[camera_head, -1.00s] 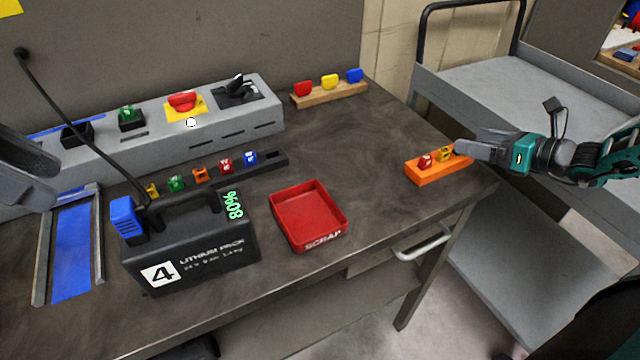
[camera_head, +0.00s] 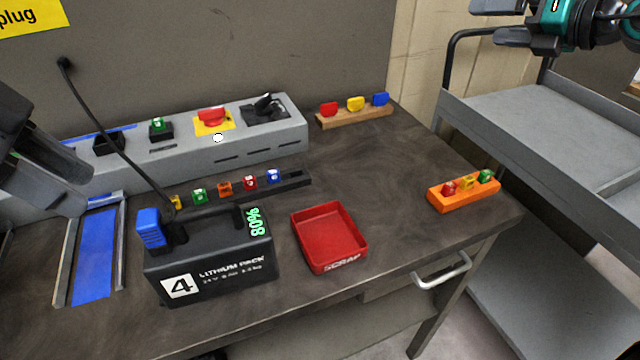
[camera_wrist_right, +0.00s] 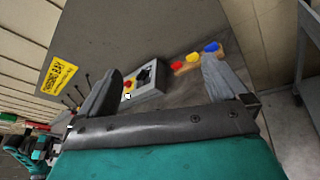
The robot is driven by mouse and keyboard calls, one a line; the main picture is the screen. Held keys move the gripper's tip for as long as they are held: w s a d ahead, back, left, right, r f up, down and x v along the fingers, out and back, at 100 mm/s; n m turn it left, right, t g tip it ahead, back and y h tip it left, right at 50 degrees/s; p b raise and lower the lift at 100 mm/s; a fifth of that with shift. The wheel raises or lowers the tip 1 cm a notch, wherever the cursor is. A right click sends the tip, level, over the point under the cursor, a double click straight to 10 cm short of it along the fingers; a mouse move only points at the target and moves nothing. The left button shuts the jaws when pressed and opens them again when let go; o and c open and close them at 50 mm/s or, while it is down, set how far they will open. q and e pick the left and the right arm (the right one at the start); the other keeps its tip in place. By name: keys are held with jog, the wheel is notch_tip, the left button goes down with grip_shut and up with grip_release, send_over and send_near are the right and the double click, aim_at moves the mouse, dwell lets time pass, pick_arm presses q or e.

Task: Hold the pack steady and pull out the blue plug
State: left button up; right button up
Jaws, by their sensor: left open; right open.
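The black lithium pack (camera_head: 215,272) stands upright on the bench, marked 4 and showing 80%. The blue plug (camera_head: 150,228) sits at the pack's top left, and a black cable runs from beside it up to the wall. My left gripper (camera_head: 75,185) is open and empty, left of and above the plug, over the blue strip. My right gripper (camera_head: 528,25) is at the top right, above the grey cart and far from the pack. In the right wrist view my right gripper (camera_wrist_right: 170,85) is open with nothing between its fingers.
A red scrap tray (camera_head: 329,237) lies right of the pack. A grey console (camera_head: 240,140) with switches stands behind it. An orange block (camera_head: 463,193) with small coloured pieces is near the bench's right edge. A wooden rack (camera_head: 354,116) stands at the back. The grey cart (camera_head: 540,125) is at right.

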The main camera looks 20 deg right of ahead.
jog(key=s+a+f+n+g+y, duration=0.25)
jog(key=a+f+n+y, duration=0.25)
jog(key=a+f, duration=0.35)
jog(key=n+g+y, duration=0.8)
jog(key=n+g, duration=0.3)
jog(key=n, duration=0.5)
send_near(231, 228)
jog(key=d, duration=0.1)
jog(key=d+f, duration=0.1)
jog(key=d, duration=0.1)
jog(key=shift+w+d, duration=0.1)
jog(key=shift+w, duration=0.15)
jog(key=shift+s+a+g, duration=0.15)
jog(key=shift+a+g, duration=0.2)
jog(key=shift+a, duration=0.35)
jog(key=a, duration=1.2)
jog(key=shift+d, duration=0.1)
grip_shut()
